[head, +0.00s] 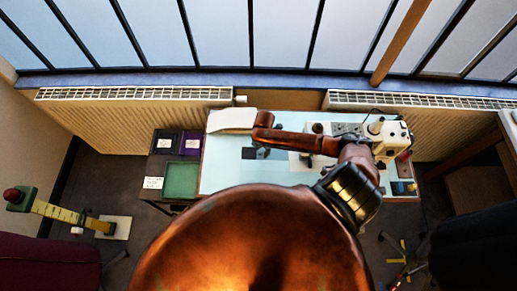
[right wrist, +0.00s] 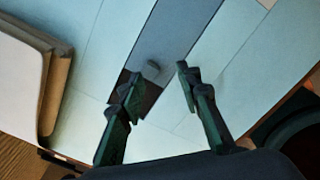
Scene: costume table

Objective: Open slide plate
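The slide plate (right wrist: 178,40) is a grey strip set in the pale blue table top, with a small rounded knob (right wrist: 152,68) near its end. A darker patch (right wrist: 151,97) shows beside that end; I cannot tell whether it is an opening. My right gripper (right wrist: 159,75) is open, its two dark fingers apart. The knob appears between and just beyond the fingertips; I see no contact. In the head view, my right gripper (head: 263,152) is small and dark over the table, below my copper forearm, partly covering the plate area. My left gripper is out of view.
A white sewing machine (head: 390,137) stands at the table's right. A white-topped stack (head: 232,119) lies at the back left and shows at the left of the wrist view (right wrist: 18,80). Green (head: 181,180) and purple (head: 190,143) trays sit left of the table (head: 222,172).

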